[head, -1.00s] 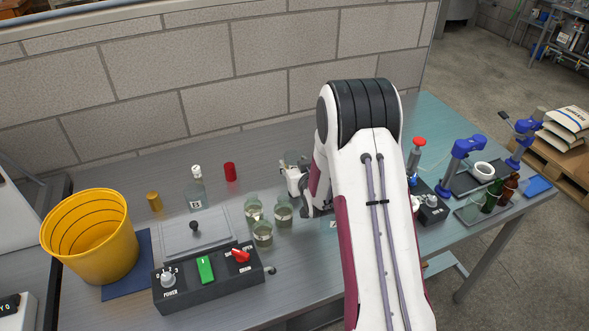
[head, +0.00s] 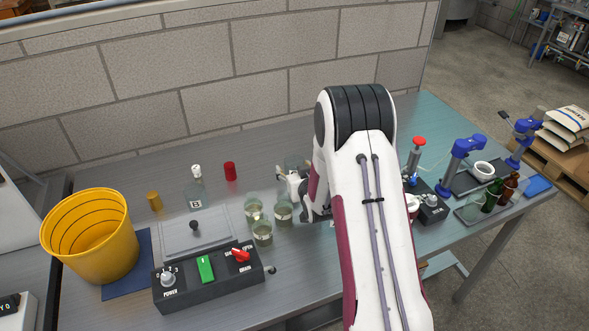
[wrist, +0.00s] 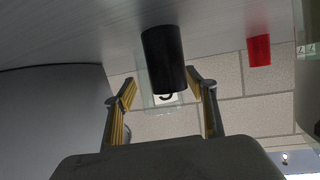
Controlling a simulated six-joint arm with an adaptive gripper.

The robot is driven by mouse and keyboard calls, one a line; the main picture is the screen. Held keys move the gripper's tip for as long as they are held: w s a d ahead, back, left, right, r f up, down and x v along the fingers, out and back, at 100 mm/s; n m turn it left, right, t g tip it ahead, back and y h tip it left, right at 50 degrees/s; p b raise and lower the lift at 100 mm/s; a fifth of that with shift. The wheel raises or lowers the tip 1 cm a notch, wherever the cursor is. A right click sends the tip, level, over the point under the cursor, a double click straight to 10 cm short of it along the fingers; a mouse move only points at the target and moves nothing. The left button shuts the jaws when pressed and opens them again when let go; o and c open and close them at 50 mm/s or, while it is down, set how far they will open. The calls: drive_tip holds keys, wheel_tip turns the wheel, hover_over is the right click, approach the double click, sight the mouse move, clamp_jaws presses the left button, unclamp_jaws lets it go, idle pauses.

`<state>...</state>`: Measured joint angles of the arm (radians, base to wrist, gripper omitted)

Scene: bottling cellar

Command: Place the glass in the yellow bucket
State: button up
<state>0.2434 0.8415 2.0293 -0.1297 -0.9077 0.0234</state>
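My gripper (wrist: 160,88) is open, its yellow-lined fingers on either side of a black cylinder (wrist: 165,48) in the wrist view, which appears upside down. A small gap shows at the left finger; contact at the right is unclear. A clear glass vessel with a dark numbered label (wrist: 164,98) stands partly hidden behind the cylinder. In the head view, my arm hides much of the gripper and the cylinder. Several clear glasses (head: 284,212) stand left of the gripper. The empty yellow bucket (head: 118,245) stands at the far left.
A dark control box (head: 185,291) with knobs stands between the bucket and the glasses. A capped bottle (head: 196,192), a red cylinder (head: 230,171) and an amber cylinder (head: 154,201) stand toward the wall. Blue-topped devices (head: 460,150) stand at right.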

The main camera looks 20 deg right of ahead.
drive_tip(key=shift+r, duration=0.2)
drive_tip(key=v, duration=1.2)
idle(0.4)
drive_tip(key=shift+f, duration=0.15)
idle(0.5)
drive_tip(key=s+a+r+g, duration=0.2)
drive_tip(key=s+a+r, duration=0.1)
drive_tip(key=s+r, duration=0.35)
drive_tip(key=s+a+r+g, duration=0.2)
drive_tip(key=s+a+r, duration=0.25)
drive_tip(key=r, duration=0.25)
drive_tip(key=s+a+r+g+y, duration=0.1)
drive_tip(key=s+a+r, duration=0.1)
drive_tip(key=s, duration=0.9)
drive_tip(key=s+a+r+n+g, duration=0.1)
drive_tip(key=s+a+r+g, duration=0.1)
drive_tip(key=s, duration=1)
drive_tip(key=shift+s+a+r+g+y, duration=0.25)
drive_tip(key=shift+a+r+y, duration=0.2)
drive_tip(key=shift+r, duration=0.3)
